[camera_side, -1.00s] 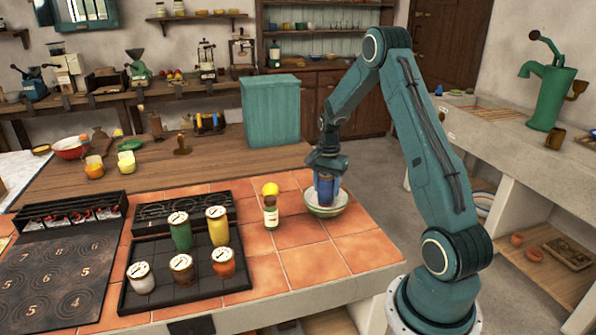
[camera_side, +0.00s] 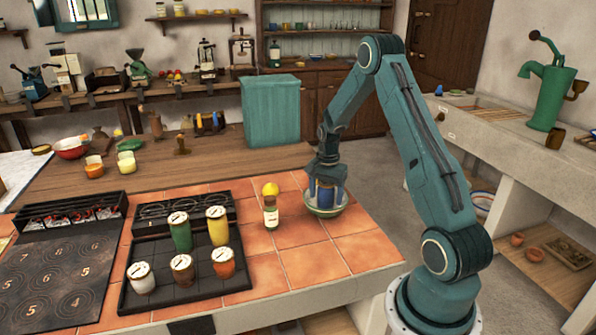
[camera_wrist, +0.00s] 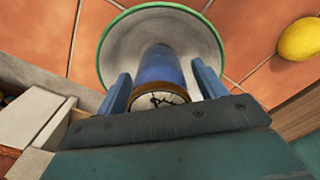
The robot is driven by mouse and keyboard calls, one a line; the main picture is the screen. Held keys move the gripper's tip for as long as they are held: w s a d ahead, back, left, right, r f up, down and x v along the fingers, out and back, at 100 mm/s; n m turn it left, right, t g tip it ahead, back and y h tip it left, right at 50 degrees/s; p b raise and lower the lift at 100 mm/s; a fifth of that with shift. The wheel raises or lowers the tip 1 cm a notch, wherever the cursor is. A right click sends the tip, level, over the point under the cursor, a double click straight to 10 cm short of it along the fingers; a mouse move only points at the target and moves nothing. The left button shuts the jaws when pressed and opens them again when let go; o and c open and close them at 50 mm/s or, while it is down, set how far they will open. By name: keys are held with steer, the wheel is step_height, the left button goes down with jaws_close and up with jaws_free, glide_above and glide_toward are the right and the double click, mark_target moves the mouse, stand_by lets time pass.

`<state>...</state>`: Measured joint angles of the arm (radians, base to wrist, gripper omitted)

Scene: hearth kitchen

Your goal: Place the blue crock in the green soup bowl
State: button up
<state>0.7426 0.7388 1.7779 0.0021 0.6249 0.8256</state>
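The blue crock (camera_side: 325,196) stands inside the green-rimmed soup bowl (camera_side: 326,212) on the tiled counter, near its right end. In the wrist view the crock (camera_wrist: 160,67) has a pale, marked lid and rests over the middle of the white bowl (camera_wrist: 118,48). My gripper (camera_side: 326,186) is down over the crock, with one finger on each side. In the wrist view my gripper (camera_wrist: 163,78) is open, with narrow gaps between its fingers and the crock. The crock's base is partly hidden by the bowl's rim in the side view.
A black tray (camera_side: 147,303) with several lidded crocks is further left. A teal box (camera_side: 270,110) stands behind. Tiles in front of the bowl are clear.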

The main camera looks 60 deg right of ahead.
step_height(320, 180, up, 12)
steer(key=shift+r, duration=0.2)
stand_by(0.7)
stand_by(0.3)
steer(key=shift+a+r, duration=0.25)
steer(key=shift+a, duration=0.05)
steer(key=s+a+r+n+t+h, duration=0.1)
steer(key=s+a+r+n, duration=0.1)
steer(key=a+r+n, duration=0.5)
steer(key=s+a+r+n+t, duration=0.15)
steer(key=a+r, duration=0.45)
steer(key=a, duration=0.6)
steer(key=s+a+r+n+t+y, duration=0.1)
steer(key=s+a+n+t, duration=0.2)
steer(key=s+a+n, duration=0.6)
steer(key=s+a, duration=0.3)
steer(key=s, duration=0.1)
steer(key=shift+s+a, duration=0.3)
steer(key=shift+s, duration=0.05)
